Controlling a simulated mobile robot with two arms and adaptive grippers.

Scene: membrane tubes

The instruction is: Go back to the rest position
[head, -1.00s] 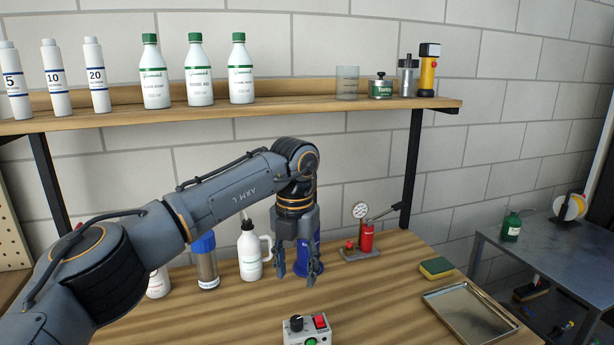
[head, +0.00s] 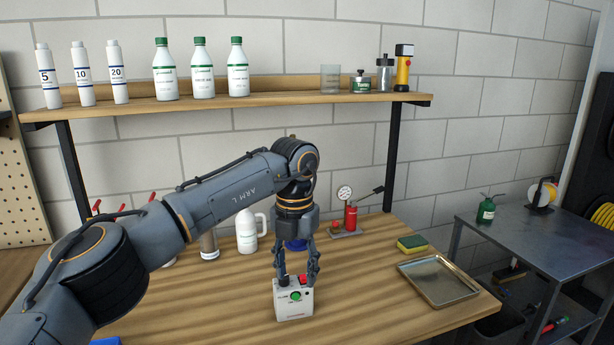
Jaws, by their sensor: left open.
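My left gripper (head: 297,277) points down over the wooden bench (head: 385,288), with its two fingers apart and nothing visible between them. In the picture its fingertips overlap the top of a small grey control box (head: 294,303) that has a black knob, a red switch and a green button. I cannot tell whether they touch it. Three white membrane tubes marked 5 (head: 48,78), 10 (head: 83,76) and 20 (head: 117,74) stand upright at the left of the shelf (head: 250,102). My right gripper is not in view.
White bottles with green caps (head: 200,72) stand on the shelf. A red pump with gauge (head: 350,217), a sponge (head: 412,244) and a metal tray (head: 438,279) lie to the right.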

